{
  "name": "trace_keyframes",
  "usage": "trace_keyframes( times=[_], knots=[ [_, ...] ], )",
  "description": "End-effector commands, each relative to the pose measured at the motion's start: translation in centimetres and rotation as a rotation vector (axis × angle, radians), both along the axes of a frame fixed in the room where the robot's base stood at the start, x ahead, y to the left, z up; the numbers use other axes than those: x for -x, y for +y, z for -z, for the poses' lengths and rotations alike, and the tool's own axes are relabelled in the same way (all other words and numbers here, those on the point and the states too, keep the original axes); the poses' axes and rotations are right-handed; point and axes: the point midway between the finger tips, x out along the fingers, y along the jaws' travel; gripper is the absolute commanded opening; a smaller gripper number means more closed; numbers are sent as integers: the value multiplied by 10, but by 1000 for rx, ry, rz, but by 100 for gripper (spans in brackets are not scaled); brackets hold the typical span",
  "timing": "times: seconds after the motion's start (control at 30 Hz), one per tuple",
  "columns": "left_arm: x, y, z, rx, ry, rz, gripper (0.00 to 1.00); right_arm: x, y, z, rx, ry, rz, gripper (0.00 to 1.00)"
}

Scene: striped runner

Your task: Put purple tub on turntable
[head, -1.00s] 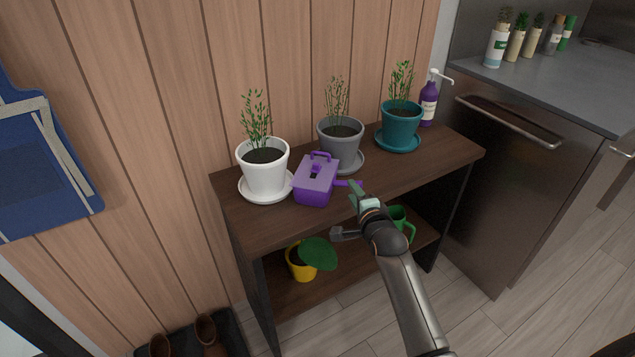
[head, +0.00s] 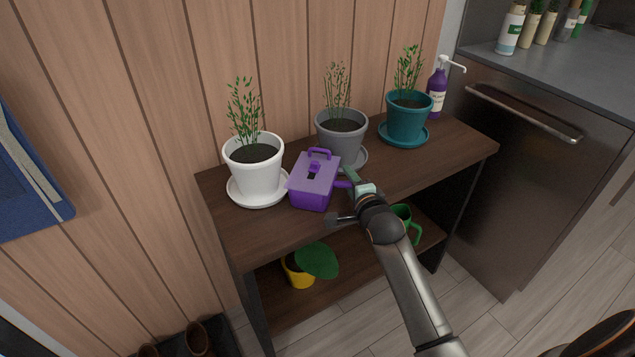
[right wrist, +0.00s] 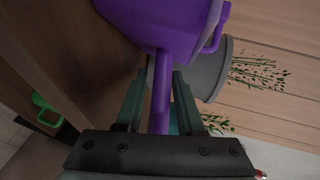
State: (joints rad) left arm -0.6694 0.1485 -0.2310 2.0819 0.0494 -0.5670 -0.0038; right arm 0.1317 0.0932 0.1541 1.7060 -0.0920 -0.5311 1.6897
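A purple container like a small watering can (head: 314,186), with a top handle and a thin bar sticking out to the right, stands on the dark wooden shelf top (head: 237,222). It is the only purple tub-like thing in view. My right gripper (head: 346,197) is at its right side with the fingers spread. In the right wrist view the purple bar (right wrist: 161,95) of the container (right wrist: 165,22) runs between the two open fingers (right wrist: 157,98); they do not look closed on it. My left gripper is out of view. I see no turntable.
Potted plants in white (head: 256,168), grey (head: 341,138) and teal (head: 406,118) pots stand behind and beside the container. A purple pump bottle (head: 437,93) is at the back right. The lower shelf holds a yellow pot (head: 299,277) and a green can or mug (head: 403,214).

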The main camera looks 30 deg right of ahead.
Motion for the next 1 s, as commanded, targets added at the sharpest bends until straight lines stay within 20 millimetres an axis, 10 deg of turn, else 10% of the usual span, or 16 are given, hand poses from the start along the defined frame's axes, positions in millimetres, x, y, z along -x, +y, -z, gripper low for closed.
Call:
trace_keyframes(
  times=[0.33, 0.67, 1.0],
  knots=[
    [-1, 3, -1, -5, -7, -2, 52, 1, 0, 1, -1, 1, 1, 37],
    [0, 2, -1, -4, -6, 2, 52, 1, 0, 1, -1, 1, 1, 0],
    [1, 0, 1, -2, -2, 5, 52, 1, 0, 1, -1, 1, 1, 0]
  ],
)
